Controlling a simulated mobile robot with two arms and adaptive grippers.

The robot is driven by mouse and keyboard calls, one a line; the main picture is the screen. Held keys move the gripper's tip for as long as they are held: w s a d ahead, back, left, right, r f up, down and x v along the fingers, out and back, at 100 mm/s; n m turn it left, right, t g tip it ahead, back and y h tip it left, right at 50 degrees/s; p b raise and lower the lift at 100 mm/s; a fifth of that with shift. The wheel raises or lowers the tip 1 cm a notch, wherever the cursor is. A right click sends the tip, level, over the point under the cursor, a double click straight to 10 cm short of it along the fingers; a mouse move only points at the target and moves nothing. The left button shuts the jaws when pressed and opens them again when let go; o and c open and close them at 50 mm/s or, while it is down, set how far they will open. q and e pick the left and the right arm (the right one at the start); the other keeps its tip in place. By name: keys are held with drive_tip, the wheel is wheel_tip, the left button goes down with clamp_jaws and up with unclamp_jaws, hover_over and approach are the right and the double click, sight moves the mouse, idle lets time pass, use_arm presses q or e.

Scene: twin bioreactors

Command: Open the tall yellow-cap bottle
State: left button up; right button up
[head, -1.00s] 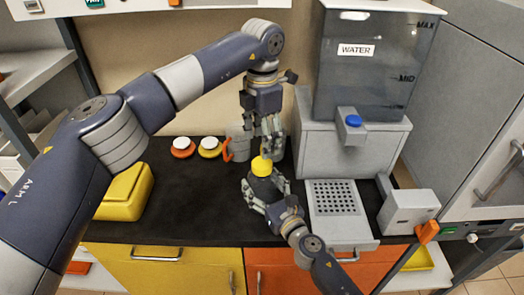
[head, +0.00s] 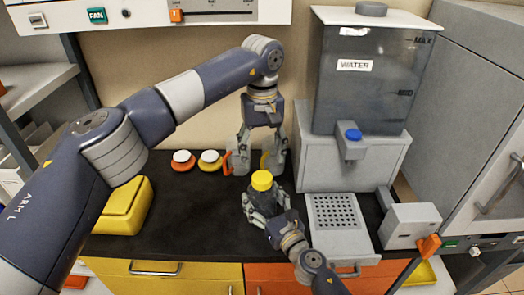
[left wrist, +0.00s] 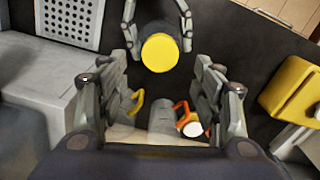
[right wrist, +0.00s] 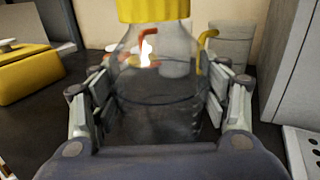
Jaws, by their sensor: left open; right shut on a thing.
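The tall bottle has a yellow cap (head: 262,180) and a clear, dark-looking body (right wrist: 155,85). It stands upright on the black counter, with the cap on its neck. My right gripper (head: 262,205) is shut on the bottle body, one finger on each side in the right wrist view (right wrist: 160,110). My left gripper (head: 260,165) is open and empty, above and behind the cap. In the left wrist view, the cap (left wrist: 159,52) lies beyond the open left fingers (left wrist: 170,90), not between them.
Behind are mugs with an orange handle (head: 227,163) and a yellow handle (right wrist: 203,50). Two small white-topped jars (head: 183,160) stand left of them. A yellow box (head: 122,207) is at left, the water dispenser (head: 352,160) at right. Black counter is clear front left.

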sight(262, 177)
use_arm(q)
drive_tip(key=m, duration=0.7)
drive_tip(key=shift+f, duration=4)
drive_tip(key=shift+c, duration=0.6)
